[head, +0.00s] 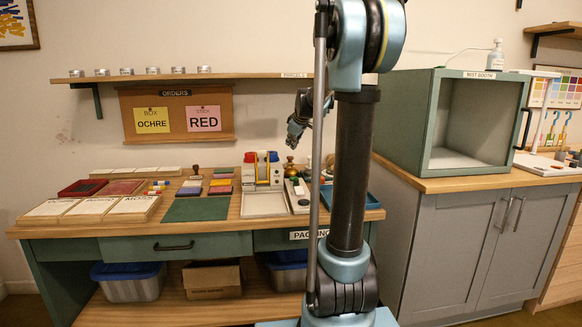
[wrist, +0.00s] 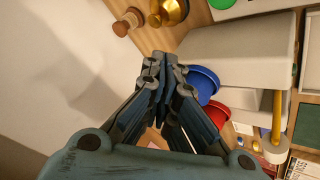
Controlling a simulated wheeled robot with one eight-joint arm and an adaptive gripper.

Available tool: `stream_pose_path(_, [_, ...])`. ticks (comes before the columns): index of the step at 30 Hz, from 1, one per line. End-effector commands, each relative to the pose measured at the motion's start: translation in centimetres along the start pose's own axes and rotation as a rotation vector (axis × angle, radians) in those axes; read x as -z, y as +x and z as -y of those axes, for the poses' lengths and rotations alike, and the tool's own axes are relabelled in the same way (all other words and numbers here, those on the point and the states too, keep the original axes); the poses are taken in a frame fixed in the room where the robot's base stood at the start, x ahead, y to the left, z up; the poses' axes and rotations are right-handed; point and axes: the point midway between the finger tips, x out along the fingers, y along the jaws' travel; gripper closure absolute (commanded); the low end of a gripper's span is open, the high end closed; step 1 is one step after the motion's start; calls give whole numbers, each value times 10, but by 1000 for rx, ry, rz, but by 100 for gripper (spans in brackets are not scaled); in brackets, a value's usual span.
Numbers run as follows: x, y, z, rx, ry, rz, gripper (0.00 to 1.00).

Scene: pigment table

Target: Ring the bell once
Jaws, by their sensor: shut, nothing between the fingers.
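The bell is a small brass dome with a knob. In the head view the bell (head: 291,167) stands at the back of the packing table, right of the red and blue-topped dispenser. In the wrist view the bell (wrist: 174,11) is at the top edge, partly cut off, beyond my fingertips. My gripper (head: 293,138) is above the table and above the bell in the head view, apart from it. In the wrist view my gripper (wrist: 162,62) has its fingers together with nothing between them.
The dispenser (head: 262,172) stands close left of the bell. A wooden-handled stamp (wrist: 128,22) shows near the bell in the wrist view. The packing table (head: 225,222) holds trays, cards and a green mat (head: 197,209).

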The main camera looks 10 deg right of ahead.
Motion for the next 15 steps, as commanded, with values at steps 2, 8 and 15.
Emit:
stream_pose_path(2, [12,13,-17,-14,-31,-15,100])
stream_pose_path(8, [32,35,-45,-45,-97,-46,100])
stream_pose_path(15, [42,47,-58,-60,-130,-60,100])
